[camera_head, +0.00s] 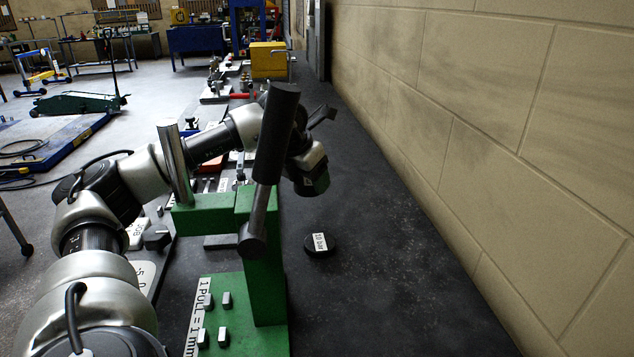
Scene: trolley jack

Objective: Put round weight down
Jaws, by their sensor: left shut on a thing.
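A small black round weight (322,250) with a white label lies flat on the dark bench, right of the green stand. My left arm comes in from the left and passes behind the stand's posts. My left gripper (322,116) shows partly beyond the thick black handle, above and behind the round weight and apart from it. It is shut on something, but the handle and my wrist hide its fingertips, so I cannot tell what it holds. My right gripper is not in view.
The green stand (262,285) with its tilted black handle (276,130) and a metal post (175,165) stands close in front of my arm. A brick wall (500,150) borders the bench on the right. Bare bench lies right of the round weight. A yellow box (268,60) stands far back.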

